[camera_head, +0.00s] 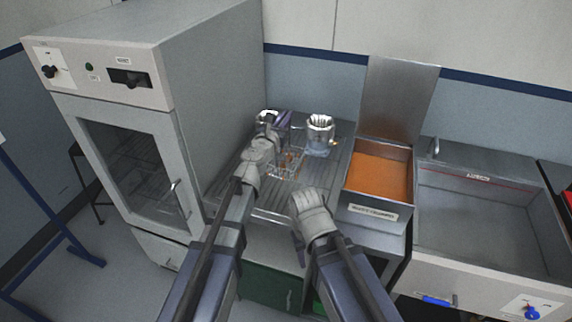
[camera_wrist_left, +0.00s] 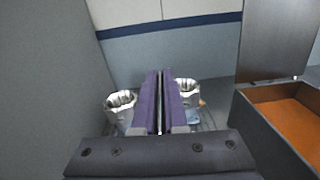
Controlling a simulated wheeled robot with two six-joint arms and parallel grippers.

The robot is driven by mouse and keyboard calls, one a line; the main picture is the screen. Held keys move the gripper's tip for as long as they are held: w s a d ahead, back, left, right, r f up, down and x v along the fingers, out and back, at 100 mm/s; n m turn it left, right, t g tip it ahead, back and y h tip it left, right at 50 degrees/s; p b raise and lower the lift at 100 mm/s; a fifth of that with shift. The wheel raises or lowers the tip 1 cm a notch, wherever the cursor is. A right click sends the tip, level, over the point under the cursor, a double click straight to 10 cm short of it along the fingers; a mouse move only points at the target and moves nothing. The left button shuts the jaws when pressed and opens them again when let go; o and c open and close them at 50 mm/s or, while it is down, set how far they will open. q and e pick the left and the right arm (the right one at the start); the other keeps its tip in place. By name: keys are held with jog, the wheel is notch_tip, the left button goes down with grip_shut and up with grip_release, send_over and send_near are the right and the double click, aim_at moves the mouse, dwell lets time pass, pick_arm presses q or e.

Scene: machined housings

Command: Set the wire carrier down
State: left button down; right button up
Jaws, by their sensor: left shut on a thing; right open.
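My left gripper (camera_head: 283,120) is over the ribbed metal worktop, and its purple fingers are close together in the left wrist view (camera_wrist_left: 160,102). It is shut on the wire carrier (camera_head: 290,163), a thin wire frame with orange-brown glints, partly hidden by my wrist. I cannot tell whether the carrier touches the worktop. One shiny metal housing (camera_head: 320,132) stands to the right of the fingers. Another housing (camera_head: 267,117) is partly hidden behind my left gripper; it shows in the left wrist view (camera_wrist_left: 121,106). My right gripper (camera_head: 299,246) is lower, near the worktop's front edge, open and apart from the carrier.
A grey oven-like cabinet (camera_head: 125,165) with a glass door stands to the left. An open metal bin (camera_head: 380,178) with an orange inside and raised lid is to the right of the worktop (camera_head: 268,205). A wide grey basin (camera_head: 485,215) is farther right.

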aim_at(277, 157)
pick_arm(q)
jog(key=shift+w+a+n+y, duration=0.15)
jog(key=shift+n+y, duration=0.15)
notch_tip(277, 157, down, 10)
jog(key=b, duration=1)
jog(key=shift+f, duration=0.15)
jog(key=c, duration=1)
grip_release()
jog(key=shift+o, duration=0.2)
jog(key=shift+r, duration=0.25)
jog(key=v, duration=1.2)
jog(key=shift+f, duration=0.15)
